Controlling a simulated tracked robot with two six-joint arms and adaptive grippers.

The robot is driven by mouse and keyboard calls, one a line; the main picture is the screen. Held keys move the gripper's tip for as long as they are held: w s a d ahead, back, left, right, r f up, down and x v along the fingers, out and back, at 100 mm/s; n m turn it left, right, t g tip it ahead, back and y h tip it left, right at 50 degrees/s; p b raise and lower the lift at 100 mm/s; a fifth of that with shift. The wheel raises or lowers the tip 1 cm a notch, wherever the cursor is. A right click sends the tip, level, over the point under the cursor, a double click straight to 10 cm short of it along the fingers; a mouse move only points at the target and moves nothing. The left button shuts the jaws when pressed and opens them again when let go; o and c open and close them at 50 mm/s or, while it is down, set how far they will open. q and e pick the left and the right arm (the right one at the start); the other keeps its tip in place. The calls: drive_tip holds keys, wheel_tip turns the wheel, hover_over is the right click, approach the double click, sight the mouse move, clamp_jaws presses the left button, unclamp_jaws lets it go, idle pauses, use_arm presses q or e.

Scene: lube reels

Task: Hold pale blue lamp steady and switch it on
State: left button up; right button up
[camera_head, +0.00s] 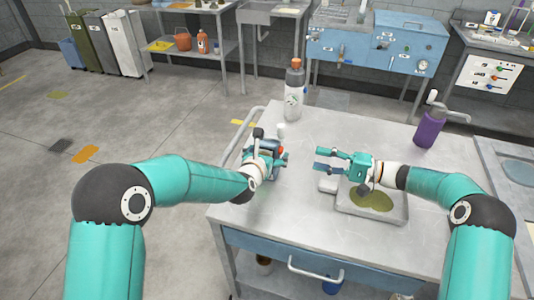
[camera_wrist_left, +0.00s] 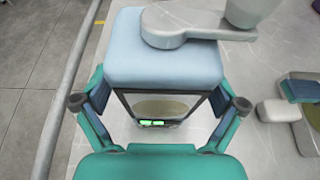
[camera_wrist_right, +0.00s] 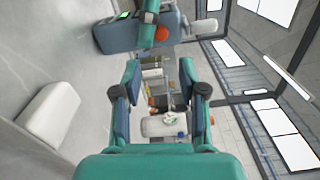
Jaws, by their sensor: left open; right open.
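The pale blue lamp (camera_wrist_left: 165,62) stands on the metal table, with a flat pale blue top and a grey lever-like part (camera_wrist_left: 185,25) across it. A small green light (camera_wrist_left: 152,123) shows low on its near side. My left gripper (camera_wrist_left: 160,97) is open, one finger at each side of the lamp; I cannot tell whether they touch it. In the head view my left gripper (camera_head: 272,160) hides most of the lamp. A round orange-red part shows beside it in the right wrist view (camera_wrist_right: 161,34). My right gripper (camera_head: 322,160) is open and empty, to the right of the lamp, fingers pointing towards it.
A grey tray (camera_head: 399,213) with an olive patch lies under my right gripper, a white block (camera_head: 328,186) beside it. A purple bottle (camera_head: 429,128) stands at right. A rail (camera_head: 240,138) runs along the left edge.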

use_arm(q)
drive_tip(key=c, duration=1.6)
use_arm(e)
clamp_jaws()
idle(0.4)
